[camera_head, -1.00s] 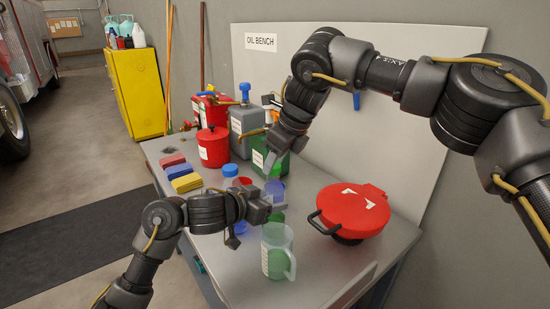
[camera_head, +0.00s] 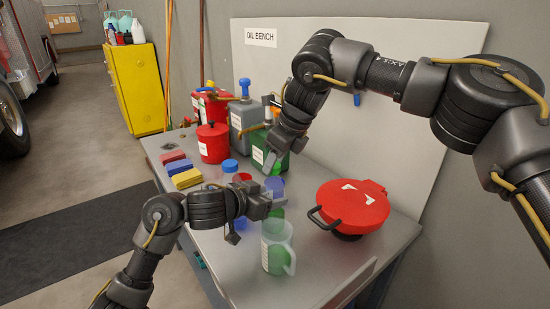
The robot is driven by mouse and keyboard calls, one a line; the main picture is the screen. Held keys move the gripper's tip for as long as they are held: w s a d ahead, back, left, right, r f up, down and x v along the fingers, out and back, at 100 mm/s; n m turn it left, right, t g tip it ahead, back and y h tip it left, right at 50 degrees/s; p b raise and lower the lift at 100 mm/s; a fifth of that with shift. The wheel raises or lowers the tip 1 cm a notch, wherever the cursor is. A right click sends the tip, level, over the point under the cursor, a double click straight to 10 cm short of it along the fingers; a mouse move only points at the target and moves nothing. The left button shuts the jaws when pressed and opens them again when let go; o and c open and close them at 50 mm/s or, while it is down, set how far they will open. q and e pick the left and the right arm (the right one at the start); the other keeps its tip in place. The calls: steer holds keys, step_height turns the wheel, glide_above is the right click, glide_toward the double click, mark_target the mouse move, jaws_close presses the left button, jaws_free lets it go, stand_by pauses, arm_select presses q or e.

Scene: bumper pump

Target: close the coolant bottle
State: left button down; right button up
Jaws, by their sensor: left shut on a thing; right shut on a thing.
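My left gripper (camera_head: 272,205) reaches in low over the bench. It is shut around a small see-through bottle with green showing at its lower part (camera_head: 277,213); the fingers hide much of it. A blue-violet piece (camera_head: 274,185) shows just above the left gripper, below my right gripper (camera_head: 271,166). I cannot tell whether it is a cap or the bottle's upper part. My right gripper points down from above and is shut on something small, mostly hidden. Another clear bottle with a blue cap (camera_head: 230,165) stands to the left, beside a red-topped one (camera_head: 242,177).
A clear measuring jug with green contents (camera_head: 277,250) stands just in front of my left gripper. A round red lidded pan (camera_head: 352,207) is to the right. Red, grey and green cans (camera_head: 213,143) crowd the back. Coloured cloth stacks (camera_head: 186,178) lie at the left edge. The front right bench is clear.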

steer(key=m, duration=0.2)
steer(key=m+t+h, duration=0.1)
steer(key=m, duration=0.1)
steer(key=shift+s+a, duration=0.15)
steer(key=shift+s, duration=0.05)
steer(key=m+h, duration=0.1)
steer(key=m, duration=0.1)
steer(key=m+t, duration=0.1)
steer(key=m, duration=0.1)
steer(key=shift+a+m+h, duration=0.15)
steer(key=shift+m+h, duration=0.25)
steer(key=m+h, duration=0.2)
steer(key=m, duration=0.2)
steer(key=shift+a+m, duration=0.15)
steer(key=shift+m, duration=0.15)
arm_select(q)
steer(key=shift+a, duration=0.1)
arm_select(e)
steer(key=shift+a+m+h, duration=0.1)
steer(key=shift+m+h, duration=0.4)
steer(key=shift+m, duration=0.7)
steer(key=o, duration=1)
steer(key=shift+c, duration=0.2)
